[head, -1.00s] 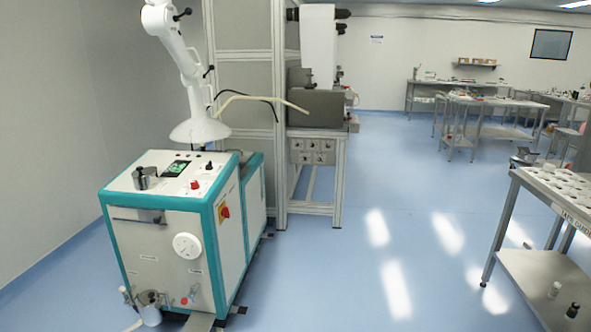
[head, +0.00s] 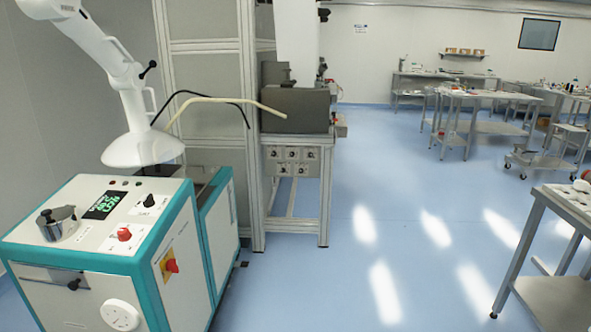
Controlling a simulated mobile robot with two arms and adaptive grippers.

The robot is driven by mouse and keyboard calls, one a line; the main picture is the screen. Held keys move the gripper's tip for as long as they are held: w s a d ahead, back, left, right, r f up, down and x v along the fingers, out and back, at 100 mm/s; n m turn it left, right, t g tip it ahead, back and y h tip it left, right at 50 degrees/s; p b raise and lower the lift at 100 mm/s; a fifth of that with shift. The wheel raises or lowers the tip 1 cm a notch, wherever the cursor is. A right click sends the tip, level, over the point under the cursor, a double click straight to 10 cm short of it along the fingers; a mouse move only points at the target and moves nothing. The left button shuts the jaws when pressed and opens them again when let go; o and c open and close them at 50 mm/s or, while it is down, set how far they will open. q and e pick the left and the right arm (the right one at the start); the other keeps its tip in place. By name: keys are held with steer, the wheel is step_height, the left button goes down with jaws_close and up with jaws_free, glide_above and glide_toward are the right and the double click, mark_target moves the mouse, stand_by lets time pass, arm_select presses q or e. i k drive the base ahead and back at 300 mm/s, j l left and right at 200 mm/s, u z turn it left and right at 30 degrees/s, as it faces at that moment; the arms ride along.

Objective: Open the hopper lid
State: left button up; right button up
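The hopper lid is most likely the round metal lid (head: 57,216) with a small dark knob, on the top left of the white and teal machine (head: 95,255). It looks shut, lying flat on its short metal cylinder. Beside it on the machine's top are a lit green display (head: 105,204), a black knob (head: 150,202) and a red knob (head: 124,234). Neither of my grippers shows in the head view.
A white extraction hood (head: 142,148) on a jointed arm hangs over the machine's back edge. A framed cabinet (head: 205,110) stands behind. A steel table (head: 570,205) is at the right edge. Blue floor (head: 400,240) is clear in the middle.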

mark_target(198, 175)
steer(key=i+j+z, duration=0.1)
steer(key=i+z, duration=0.2)
steer(key=i, duration=1.3)
steer(key=i+j+u, duration=0.1)
steer(key=i+u, duration=0.25)
steer(key=i, duration=0.25)
steer(key=i+l+u, duration=0.1)
steer(key=i+u, duration=0.3)
steer(key=i, duration=0.2)
steer(key=i+l+u, duration=0.35)
steer(key=i, duration=0.25)
